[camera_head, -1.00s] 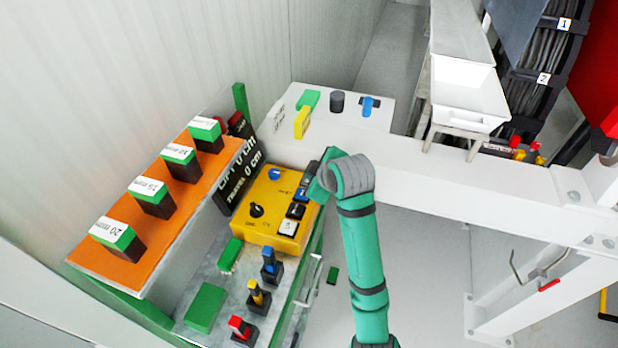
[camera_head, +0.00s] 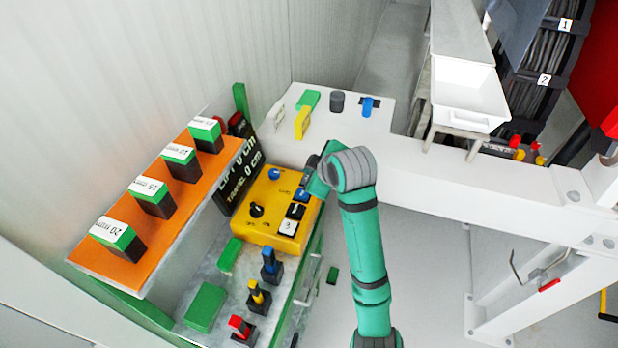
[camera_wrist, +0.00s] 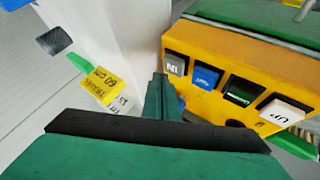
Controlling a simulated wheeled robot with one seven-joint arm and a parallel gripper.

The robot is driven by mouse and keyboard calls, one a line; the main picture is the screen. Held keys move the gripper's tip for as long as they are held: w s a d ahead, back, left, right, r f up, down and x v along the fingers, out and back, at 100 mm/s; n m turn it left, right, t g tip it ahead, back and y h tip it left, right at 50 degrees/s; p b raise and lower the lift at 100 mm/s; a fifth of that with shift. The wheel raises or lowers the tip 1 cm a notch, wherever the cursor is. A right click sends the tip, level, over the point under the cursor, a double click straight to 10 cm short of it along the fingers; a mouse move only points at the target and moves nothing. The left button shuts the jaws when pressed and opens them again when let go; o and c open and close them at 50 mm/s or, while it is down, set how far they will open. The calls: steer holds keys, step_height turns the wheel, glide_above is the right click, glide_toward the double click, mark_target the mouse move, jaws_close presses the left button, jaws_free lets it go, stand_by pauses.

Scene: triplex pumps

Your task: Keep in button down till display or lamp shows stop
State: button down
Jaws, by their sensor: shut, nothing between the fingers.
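A yellow control box (camera_head: 268,212) stands on the bench with a row of square buttons along its right side. In the wrist view the row has a grey IN button (camera_wrist: 175,64), a blue button (camera_wrist: 207,76), a dark green-black button (camera_wrist: 241,92) and a white UP button (camera_wrist: 282,111). A black display (camera_head: 238,172) behind the box reads 0 cm for lift and travel. My gripper (camera_wrist: 160,84) is shut and empty, its tip close beside the IN button; I cannot tell if they touch. In the head view my gripper (camera_head: 317,174) is at the box's far right corner.
An orange shelf (camera_head: 160,212) with several green-topped blocks stands left of the box. Red, yellow and blue upright levers (camera_head: 258,298) stand in front.

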steer(key=shift+w+r, duration=0.1)
steer(key=shift+r, duration=1.75)
steer(key=shift+s+r, duration=0.2)
steer(key=shift+r, duration=0.5)
steer(key=shift+a, duration=0.1)
steer(key=shift+w, duration=0.1)
